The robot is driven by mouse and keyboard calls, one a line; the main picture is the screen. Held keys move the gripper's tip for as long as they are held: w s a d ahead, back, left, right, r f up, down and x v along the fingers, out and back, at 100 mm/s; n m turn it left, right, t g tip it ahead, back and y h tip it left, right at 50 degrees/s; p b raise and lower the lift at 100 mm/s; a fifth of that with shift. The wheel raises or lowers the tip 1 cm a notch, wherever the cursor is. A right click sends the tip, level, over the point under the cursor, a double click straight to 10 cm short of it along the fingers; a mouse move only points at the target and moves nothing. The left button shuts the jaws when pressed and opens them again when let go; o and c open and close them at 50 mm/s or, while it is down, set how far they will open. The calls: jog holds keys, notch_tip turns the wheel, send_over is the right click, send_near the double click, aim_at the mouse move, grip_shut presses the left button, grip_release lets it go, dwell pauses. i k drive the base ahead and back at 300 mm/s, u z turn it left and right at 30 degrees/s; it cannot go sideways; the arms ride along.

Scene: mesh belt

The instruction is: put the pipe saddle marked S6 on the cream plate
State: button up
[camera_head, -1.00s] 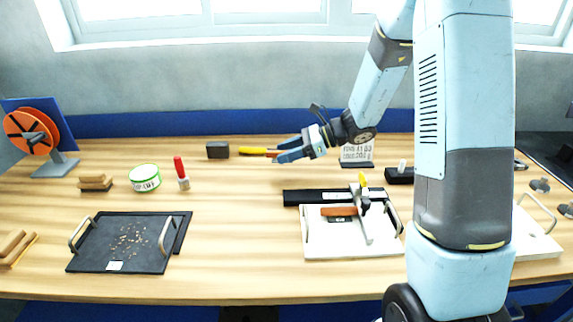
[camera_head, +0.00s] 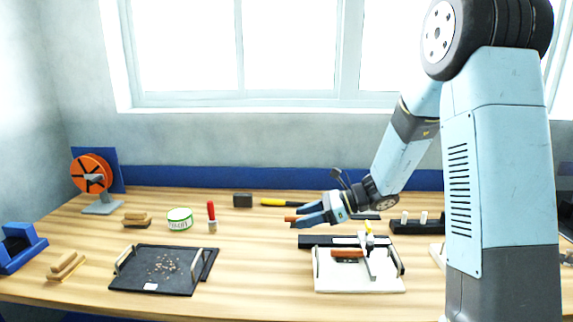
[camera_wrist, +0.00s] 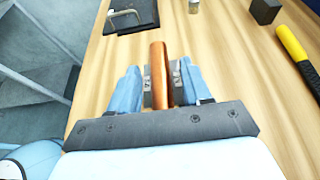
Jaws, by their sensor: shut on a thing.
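My gripper (camera_head: 305,217) is shut on a copper-brown bar-like thing (camera_head: 290,218) and holds it over the back middle of the bench. In the wrist view the gripper (camera_wrist: 160,90) has this brown piece (camera_wrist: 158,70) upright between its blue fingers. I see no S6 mark on it and cannot tell whether it is the pipe saddle. A whitish tray (camera_head: 335,286) with handles lies in front of the gripper, to the right. I cannot tell whether it is the cream plate; no other plate is clear.
The whitish tray holds a brown bar (camera_head: 347,254) and a pale tool. A dark tray (camera_head: 125,275), green-white tin (camera_head: 180,219), brush (camera_head: 212,218), black block (camera_head: 243,200) and yellow-handled tool (camera_head: 280,202) stand to the left. The bench middle is clear.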

aim_at(344, 277)
jog(key=k, duration=1.5)
